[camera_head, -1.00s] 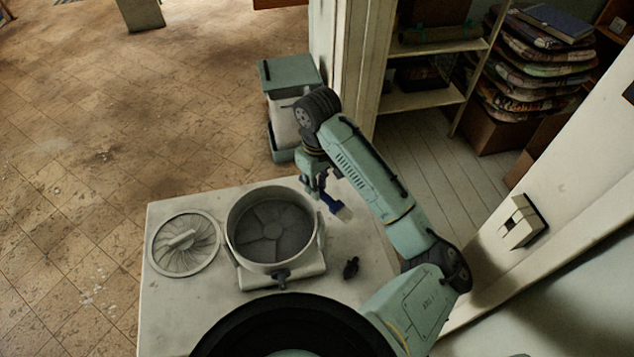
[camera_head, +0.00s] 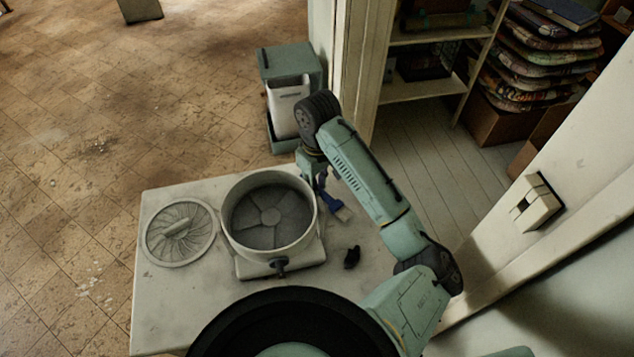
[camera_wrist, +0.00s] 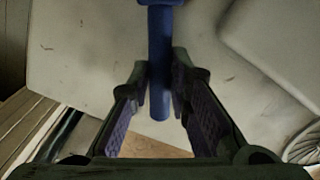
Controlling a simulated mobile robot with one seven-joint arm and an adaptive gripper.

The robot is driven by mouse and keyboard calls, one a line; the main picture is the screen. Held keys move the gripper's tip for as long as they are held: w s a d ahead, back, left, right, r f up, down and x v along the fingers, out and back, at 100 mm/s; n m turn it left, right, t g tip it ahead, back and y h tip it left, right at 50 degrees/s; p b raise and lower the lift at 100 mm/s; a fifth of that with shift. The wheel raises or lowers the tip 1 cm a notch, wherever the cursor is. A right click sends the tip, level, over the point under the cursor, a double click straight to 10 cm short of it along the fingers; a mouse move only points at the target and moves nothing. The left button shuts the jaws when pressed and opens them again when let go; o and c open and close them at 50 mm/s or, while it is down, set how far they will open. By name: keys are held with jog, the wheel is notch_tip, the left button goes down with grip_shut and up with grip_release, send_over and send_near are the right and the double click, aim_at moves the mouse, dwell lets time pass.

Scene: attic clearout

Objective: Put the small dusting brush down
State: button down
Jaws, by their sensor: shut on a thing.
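The small dusting brush (camera_head: 330,201) has a blue handle and pale bristles. In the head view it hangs from my gripper (camera_head: 320,179) over the right part of the white table top (camera_head: 170,310), bristles down and to the right. The bristles look close to the table top; I cannot tell whether they touch it. In the wrist view the blue handle (camera_wrist: 159,60) runs between the two fingers of my gripper (camera_wrist: 160,88), which are shut on it. The bristles are out of that view.
A round pale pan with a fan-like inside (camera_head: 308,237) stands on the table, left of the brush. A round slatted cover (camera_head: 165,252) lies farther left. A small dark object (camera_head: 351,257) lies below the brush. A bin (camera_head: 290,60) stands behind the table. Bare table shows around the brush.

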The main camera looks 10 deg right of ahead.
jog(key=shift+f, duration=0.35)
dwell(0.4)
jog(key=c, duration=1.4)
grip_release()
jog(key=shift+r, duration=0.1)
